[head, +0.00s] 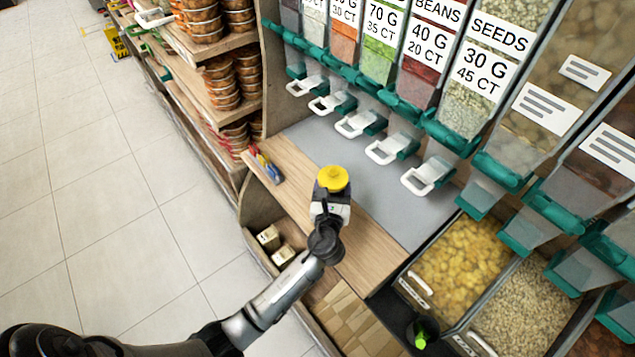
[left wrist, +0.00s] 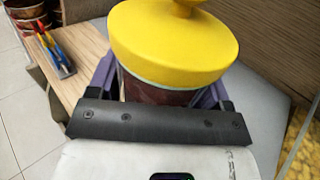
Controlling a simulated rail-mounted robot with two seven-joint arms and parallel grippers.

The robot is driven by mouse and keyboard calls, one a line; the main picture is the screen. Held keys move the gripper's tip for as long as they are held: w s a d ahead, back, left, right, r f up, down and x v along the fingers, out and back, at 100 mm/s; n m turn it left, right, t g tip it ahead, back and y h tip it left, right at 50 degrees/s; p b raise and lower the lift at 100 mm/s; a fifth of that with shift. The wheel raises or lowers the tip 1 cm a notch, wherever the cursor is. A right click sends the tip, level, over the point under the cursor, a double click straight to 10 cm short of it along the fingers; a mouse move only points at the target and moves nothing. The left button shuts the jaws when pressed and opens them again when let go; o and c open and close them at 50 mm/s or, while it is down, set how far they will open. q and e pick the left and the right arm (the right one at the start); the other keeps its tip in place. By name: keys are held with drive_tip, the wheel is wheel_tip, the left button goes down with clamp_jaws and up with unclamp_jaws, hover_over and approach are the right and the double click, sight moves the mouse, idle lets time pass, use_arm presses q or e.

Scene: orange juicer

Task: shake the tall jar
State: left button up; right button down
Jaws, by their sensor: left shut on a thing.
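The tall jar has a yellow lid with a small knob (head: 333,178). In the left wrist view its lid (left wrist: 172,45) fills the upper middle, with a strip of its dark reddish body below. My left gripper (head: 330,200) is shut on the jar, with purple finger parts on both sides of its body. The jar stands over the wooden counter (head: 378,240). I cannot tell whether its base touches the counter. Most of the jar's body is hidden by the lid and my gripper. My right gripper is not in view.
Dispensers with white handles (head: 428,176) line the back above a grey surface (head: 340,150). Colourful tools (head: 266,167) lie at the counter's left end. Open bins of yellow pieces (head: 462,255) and pale pieces (head: 525,305) are at the right. Shelves of stacked bowls (head: 222,85) stand left.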

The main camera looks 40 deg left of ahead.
sight(341, 192)
use_arm(q)
drive_tip(key=d+r+p, duration=0.1)
drive_tip(key=d+r, duration=0.1)
drive_tip(key=shift+d+r, duration=0.1)
drive_tip(key=shift+d, duration=0.25)
drive_tip(key=shift+s+d+r+p, duration=0.15)
drive_tip(key=shift+s+r+p, duration=0.1)
drive_tip(key=shift+p, duration=0.1)
drive_tip(key=s+a+r+p, duration=0.2)
drive_tip(key=s+p, duration=0.5)
drive_tip(key=s, duration=0.4)
drive_tip(key=shift+a+r+p, duration=0.15)
drive_tip(key=shift+r+p, duration=0.2)
drive_tip(key=shift+p, duration=0.05)
